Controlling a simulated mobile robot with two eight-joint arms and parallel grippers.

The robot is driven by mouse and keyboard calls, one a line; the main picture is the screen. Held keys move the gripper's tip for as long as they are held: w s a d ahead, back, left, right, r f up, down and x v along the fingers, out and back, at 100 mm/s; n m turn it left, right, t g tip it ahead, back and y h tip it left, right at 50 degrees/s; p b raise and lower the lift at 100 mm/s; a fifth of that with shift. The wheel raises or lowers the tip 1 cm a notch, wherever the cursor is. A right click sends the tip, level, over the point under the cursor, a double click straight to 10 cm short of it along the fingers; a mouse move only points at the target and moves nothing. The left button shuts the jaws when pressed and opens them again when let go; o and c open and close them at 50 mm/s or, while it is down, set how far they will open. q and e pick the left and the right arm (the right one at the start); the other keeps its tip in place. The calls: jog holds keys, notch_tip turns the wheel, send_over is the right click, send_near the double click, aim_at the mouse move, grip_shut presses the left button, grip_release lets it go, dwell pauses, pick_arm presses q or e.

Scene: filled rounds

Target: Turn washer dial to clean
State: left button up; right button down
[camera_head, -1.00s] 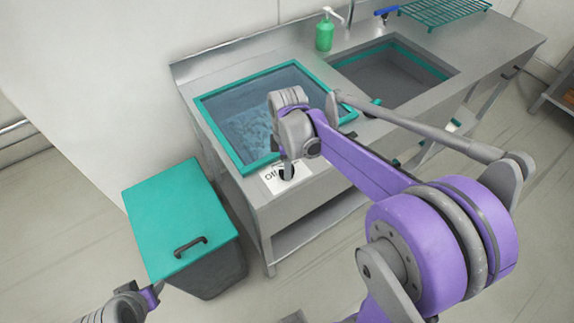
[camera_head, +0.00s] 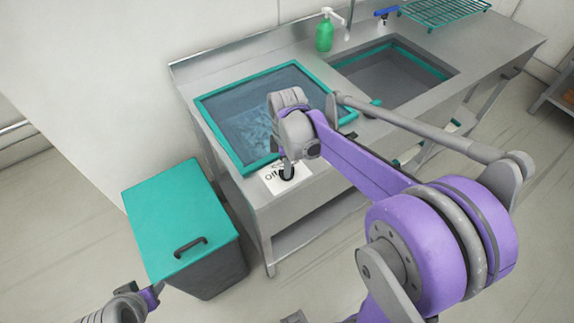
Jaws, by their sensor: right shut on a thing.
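The washer (camera_head: 222,151) is a teal-framed basin with a blue, glassy top set into the left end of the steel counter. A white label plate (camera_head: 272,186) with partly readable lettering, "Off", lies on the counter's front edge. A small black dial (camera_head: 287,173) sits on this plate. My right gripper (camera_head: 287,168) points down at the dial and is shut on it; its fingers partly cover the dial, so its exact pointing cannot be read. My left gripper (camera_head: 150,296) shows only in part at the lower left; its fingers cannot be made out.
A dark bin with a teal lid (camera_head: 170,215) stands left of the counter. A sink (camera_head: 400,75), a green soap bottle (camera_head: 324,33) and a teal rack (camera_head: 440,10) are to the right. The floor in front of the counter is clear.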

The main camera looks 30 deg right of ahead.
pick_arm(q)
jog(key=shift+f, duration=0.1)
pick_arm(e)
jog(key=m+b, duration=0.1)
jog(key=m, duration=0.4)
jog(key=shift+m, duration=0.3)
jog(key=m, duration=0.6)
jog(key=shift+b, duration=0.35)
jog(key=m, duration=0.6)
jog(key=shift+a+m+b, duration=0.1)
jog(key=shift+m+b, duration=0.2)
jog(key=shift+m, duration=0.1)
pick_arm(q)
jog(key=f, duration=0.1)
jog(key=s+f, duration=0.1)
jog(key=f, duration=0.1)
jog(key=shift+s+f, duration=0.1)
jog(key=shift+f, duration=0.1)
pick_arm(e)
jog(key=m, duration=0.5)
jog(key=shift+m, duration=0.3)
jog(key=c, duration=0.8)
grip_release()
jog(key=shift+o, duration=0.2)
